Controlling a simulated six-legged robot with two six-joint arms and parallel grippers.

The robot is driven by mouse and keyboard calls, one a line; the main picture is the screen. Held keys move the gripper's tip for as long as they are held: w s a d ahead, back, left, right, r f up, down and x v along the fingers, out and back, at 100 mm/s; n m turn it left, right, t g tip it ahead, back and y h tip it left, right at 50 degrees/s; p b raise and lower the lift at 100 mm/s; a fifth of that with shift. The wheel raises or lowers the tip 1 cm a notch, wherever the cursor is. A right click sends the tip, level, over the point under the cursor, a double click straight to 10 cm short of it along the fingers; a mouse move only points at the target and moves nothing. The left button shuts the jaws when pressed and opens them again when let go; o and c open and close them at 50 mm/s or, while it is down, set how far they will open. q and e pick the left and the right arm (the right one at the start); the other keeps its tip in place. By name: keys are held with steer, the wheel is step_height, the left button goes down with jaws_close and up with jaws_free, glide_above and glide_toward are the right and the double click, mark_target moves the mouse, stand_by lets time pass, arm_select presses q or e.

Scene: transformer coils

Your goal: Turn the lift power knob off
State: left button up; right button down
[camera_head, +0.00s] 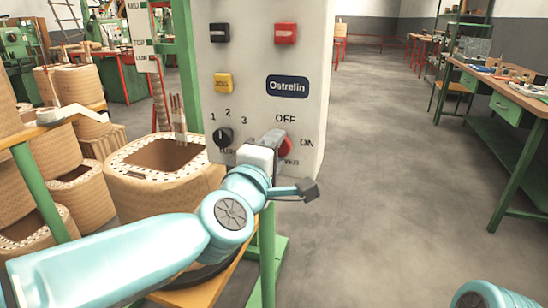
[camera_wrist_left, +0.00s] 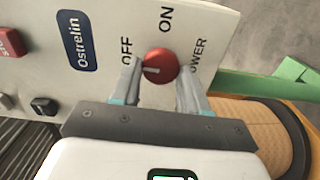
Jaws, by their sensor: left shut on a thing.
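The red power knob (camera_head: 285,147) is on the lower right of the light grey control panel (camera_head: 260,60), between the labels OFF and ON. In the head view my left gripper (camera_head: 272,140) partly covers it. In the left wrist view the knob (camera_wrist_left: 160,66) sits between the two fingers of my left gripper (camera_wrist_left: 158,76), which are shut on it. A pale line on the knob's face points left and slightly down in that view. Part of the POWER label is hidden by a finger. My right gripper is not in view; only a piece of my right arm shows at the bottom right.
The panel also has a black selector knob (camera_head: 222,136), a yellow button (camera_head: 223,83), a red button (camera_head: 285,33) and a black button (camera_head: 219,32). Wound coils (camera_head: 160,172) stand at left. A green workbench (camera_head: 510,110) stands at right. The floor between is clear.

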arm_select(q)
steer(key=shift+n, duration=0.4)
steer(key=o, duration=1)
steer(key=shift+o, duration=0.2)
steer(key=shift+s, duration=0.1)
steer(key=p+v, duration=0.2)
steer(key=v, duration=1.4)
